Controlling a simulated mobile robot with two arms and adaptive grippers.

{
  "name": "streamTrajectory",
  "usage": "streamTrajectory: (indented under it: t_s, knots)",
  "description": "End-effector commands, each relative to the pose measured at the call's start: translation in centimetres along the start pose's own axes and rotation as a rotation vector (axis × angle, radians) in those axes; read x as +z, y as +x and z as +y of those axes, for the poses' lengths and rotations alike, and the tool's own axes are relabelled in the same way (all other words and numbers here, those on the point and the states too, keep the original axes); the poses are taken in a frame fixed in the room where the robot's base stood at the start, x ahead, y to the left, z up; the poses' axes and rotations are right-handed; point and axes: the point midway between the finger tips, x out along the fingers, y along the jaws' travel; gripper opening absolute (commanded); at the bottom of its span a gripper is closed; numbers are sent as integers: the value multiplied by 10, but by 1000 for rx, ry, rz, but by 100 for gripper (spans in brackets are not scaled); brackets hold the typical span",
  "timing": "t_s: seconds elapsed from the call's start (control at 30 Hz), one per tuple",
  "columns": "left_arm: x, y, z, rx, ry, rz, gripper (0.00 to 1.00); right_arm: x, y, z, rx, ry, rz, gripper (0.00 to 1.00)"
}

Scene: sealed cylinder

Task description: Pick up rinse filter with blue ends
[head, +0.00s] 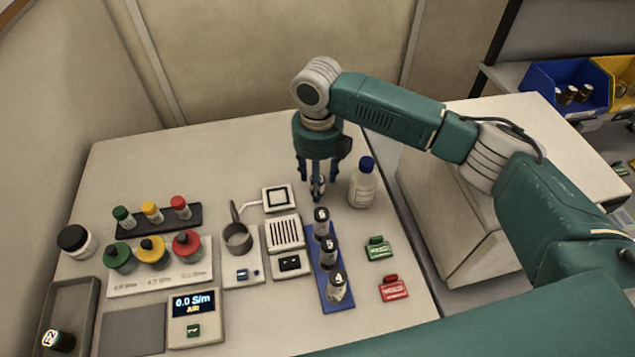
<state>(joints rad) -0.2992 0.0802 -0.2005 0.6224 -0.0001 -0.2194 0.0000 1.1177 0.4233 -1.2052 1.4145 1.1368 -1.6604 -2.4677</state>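My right gripper (318,180) comes in from the right and points down over the back right of the table, beside the blue-capped bottle. A small pale object with dark or bluish parts (318,186) shows between its fingers, mostly hidden by them. It may be the rinse filter with blue ends, but I cannot tell for sure. I cannot tell whether the fingers touch it. No other filter with clearly blue ends shows. My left gripper is not in view.
A blue rack (322,262) holds vials marked 6, 5 and 4 just in front of the gripper. The blue-capped bottle (363,185) stands close on its right. A grey tray (88,292) with a dark cylinder (58,341) is at front left. Meters and coloured-cap jars fill the left.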

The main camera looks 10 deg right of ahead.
Motion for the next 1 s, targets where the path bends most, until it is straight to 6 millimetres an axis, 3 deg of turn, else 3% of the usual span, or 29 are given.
streamTrajectory:
  t_s: [0.07,0.27,0.73,0.87,1.0]
  knots:
    - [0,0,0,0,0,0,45,0,0,0,0,0,0,45]
    - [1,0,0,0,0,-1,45,0,0,0,0,0,0,5]
    - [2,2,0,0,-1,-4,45,1,-6,0,1,0,-1,5]
    - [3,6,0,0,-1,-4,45,1,-19,0,0,-1,-4,5]
    - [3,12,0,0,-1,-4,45,2,-46,0,1,0,-6,5]
